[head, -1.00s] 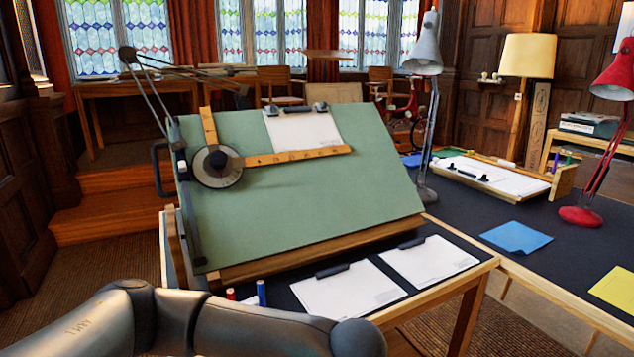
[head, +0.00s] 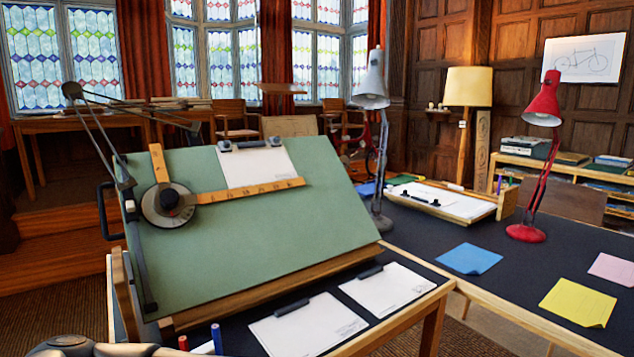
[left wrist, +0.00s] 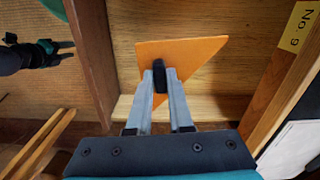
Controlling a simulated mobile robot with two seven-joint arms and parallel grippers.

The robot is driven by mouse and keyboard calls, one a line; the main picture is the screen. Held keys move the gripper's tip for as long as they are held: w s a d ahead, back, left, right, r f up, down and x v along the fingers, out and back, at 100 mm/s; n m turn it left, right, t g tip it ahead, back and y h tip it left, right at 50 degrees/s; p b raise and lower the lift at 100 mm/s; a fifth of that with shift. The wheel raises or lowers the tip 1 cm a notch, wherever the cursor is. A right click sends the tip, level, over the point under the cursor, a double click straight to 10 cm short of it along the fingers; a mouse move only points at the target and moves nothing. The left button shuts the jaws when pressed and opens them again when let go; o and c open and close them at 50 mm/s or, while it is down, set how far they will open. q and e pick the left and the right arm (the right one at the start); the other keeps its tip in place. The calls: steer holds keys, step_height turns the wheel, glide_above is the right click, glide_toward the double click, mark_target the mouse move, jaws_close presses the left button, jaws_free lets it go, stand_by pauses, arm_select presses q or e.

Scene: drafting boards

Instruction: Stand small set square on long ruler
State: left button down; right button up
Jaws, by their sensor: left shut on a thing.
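The small set square is an orange triangle (left wrist: 200,55) in the left wrist view. The long ruler (head: 250,190) is the wooden strip lying across the green tilted board, joined to the round head of the drafting machine (head: 168,205). A dark gripper (left wrist: 68,51) at the left of the left wrist view looks like my right one, too small to read its jaws. In the head view neither gripper shows.
A plate marked No. 9 (left wrist: 299,27) is on the wood at the right of the left wrist view. The green board (head: 270,240) is mostly bare below the ruler. Clipped papers (head: 308,326), markers (head: 217,338) and lamps (head: 526,232) stand around it.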

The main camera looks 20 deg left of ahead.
arm_select(q)
steer(key=a+r+n+p, duration=0.2)
steer(key=r+n, duration=0.1)
steer(key=r, duration=0.6)
steer(key=a+r+n+p, duration=0.2)
steer(key=a+r+n, duration=0.1)
steer(key=r, duration=0.6)
steer(key=shift+a+r+p, duration=0.15)
steer(key=shift+r+p, duration=0.15)
steer(key=shift+r, duration=0.05)
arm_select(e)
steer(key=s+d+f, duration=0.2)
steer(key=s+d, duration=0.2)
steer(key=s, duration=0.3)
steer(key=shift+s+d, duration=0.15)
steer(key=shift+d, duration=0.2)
arm_select(q)
steer(key=shift+w, duration=0.1)
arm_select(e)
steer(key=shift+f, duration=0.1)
